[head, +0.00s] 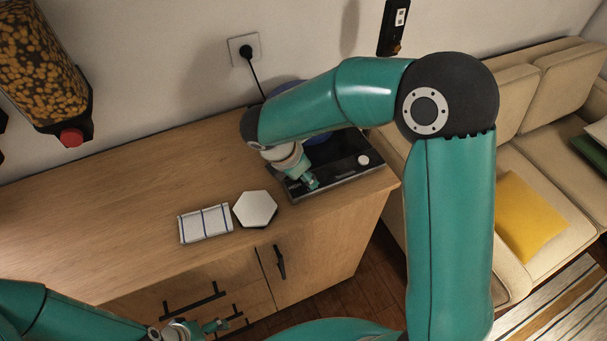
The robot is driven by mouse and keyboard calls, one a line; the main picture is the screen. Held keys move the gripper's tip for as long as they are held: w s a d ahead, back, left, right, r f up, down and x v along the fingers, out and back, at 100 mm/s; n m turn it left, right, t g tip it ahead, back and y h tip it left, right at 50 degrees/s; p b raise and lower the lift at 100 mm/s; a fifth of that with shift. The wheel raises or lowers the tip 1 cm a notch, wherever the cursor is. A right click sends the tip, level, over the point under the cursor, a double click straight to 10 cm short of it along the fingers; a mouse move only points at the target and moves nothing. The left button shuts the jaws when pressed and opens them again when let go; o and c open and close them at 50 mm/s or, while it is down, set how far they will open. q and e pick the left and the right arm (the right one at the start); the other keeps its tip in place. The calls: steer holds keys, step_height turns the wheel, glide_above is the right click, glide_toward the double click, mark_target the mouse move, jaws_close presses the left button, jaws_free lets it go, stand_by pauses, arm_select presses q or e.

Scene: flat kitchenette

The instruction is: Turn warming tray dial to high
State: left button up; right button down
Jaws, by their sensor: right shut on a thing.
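The warming tray (345,172) is a dark, flat appliance near the right end of the wooden counter. The dial's setting cannot be read. A small white round piece (363,160) shows at the tray's right side. My left gripper (216,327) hangs low at the bottom, in front of the drawers; its jaws are too small to judge.
A white hexagonal piece (256,208) and a folded striped cloth (205,224) lie on the counter (130,200) left of the tray. A dispenser (45,70) hangs at upper left. A cord runs from the wall socket (244,49). A sofa (530,150) stands at right.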

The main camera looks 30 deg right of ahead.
steer(key=shift+w, duration=0.1)
steer(key=shift+d, duration=0.1)
steer(key=shift+m, duration=0.4)
steer(key=shift+w, duration=0.1)
steer(key=m+g, duration=0.1)
steer(key=m, duration=0.1)
steer(key=m+g+p, duration=0.1)
steer(key=m, duration=0.1)
steer(key=shift+w+d+r, duration=0.1)
steer(key=shift+w+d, duration=0.05)
steer(key=shift+d, duration=0.05)
steer(key=m+g, duration=0.1)
steer(key=m, duration=0.2)
steer(key=shift+w+m+y, duration=0.1)
steer(key=shift+m+y, duration=0.2)
steer(key=shift+m, duration=0.1)
steer(key=m, duration=0.1)
steer(key=m+g+y, duration=0.1)
steer(key=m, duration=0.1)
steer(key=m+p, duration=0.1)
steer(key=m, duration=0.1)
steer(key=shift+w+d+g+y, duration=0.1)
steer(key=shift+d+g+y, duration=0.2)
steer(key=shift+g, duration=0.1)
steer(key=shift+m+g+y, duration=0.3)
steer(key=shift+m+y, duration=0.5)
steer(key=shift+m, duration=1.4)
